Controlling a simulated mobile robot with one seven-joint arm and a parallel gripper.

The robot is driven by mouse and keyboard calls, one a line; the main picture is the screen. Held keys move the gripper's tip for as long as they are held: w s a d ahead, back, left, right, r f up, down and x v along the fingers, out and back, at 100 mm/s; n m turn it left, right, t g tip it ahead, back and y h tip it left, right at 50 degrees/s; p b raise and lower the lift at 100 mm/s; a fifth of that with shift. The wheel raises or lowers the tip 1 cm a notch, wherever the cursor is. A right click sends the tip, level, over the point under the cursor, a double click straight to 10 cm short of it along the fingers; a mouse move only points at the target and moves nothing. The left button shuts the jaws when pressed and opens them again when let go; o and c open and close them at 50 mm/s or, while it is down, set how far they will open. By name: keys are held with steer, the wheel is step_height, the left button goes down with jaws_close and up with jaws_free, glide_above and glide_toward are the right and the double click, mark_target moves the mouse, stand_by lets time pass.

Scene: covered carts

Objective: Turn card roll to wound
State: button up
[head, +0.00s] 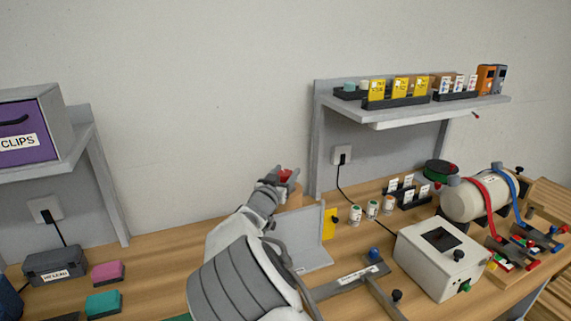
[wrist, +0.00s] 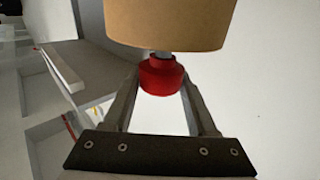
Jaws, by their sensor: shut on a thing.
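The card roll (wrist: 170,22) is a tan cylinder at the top of the wrist view. A red knob (wrist: 160,77) sits on a short grey shaft at its near end. My gripper (wrist: 158,85) has its two fingers closed on either side of the red knob. In the head view my gripper (head: 284,176) is at the red knob (head: 287,173), in front of the grey wall. A little of the tan roll (head: 295,195) shows just beyond the fingers. Most of the roll is hidden there, and I cannot tell how far it is turned.
A grey upright panel (head: 302,237) stands right of my arm. Small jars (head: 372,209), a white box (head: 440,255) and a cream cylinder (head: 474,198) with red and blue straps are further right. A loaded shelf (head: 440,110) is above. Coloured blocks (head: 106,272) lie at left.

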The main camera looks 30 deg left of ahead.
steer(key=shift+r+h+p, duration=0.1)
steer(key=shift+h+p, duration=0.25)
steer(key=shift+h, duration=0.05)
steer(key=shift+m, duration=0.3)
steer(key=o, duration=1.4)
steer(key=shift+c, duration=0.2)
steer(key=s+d+b, duration=0.1)
steer(key=s, duration=1.6)
steer(key=shift+s+d+b, duration=0.2)
steer(key=shift+d+b, duration=0.15)
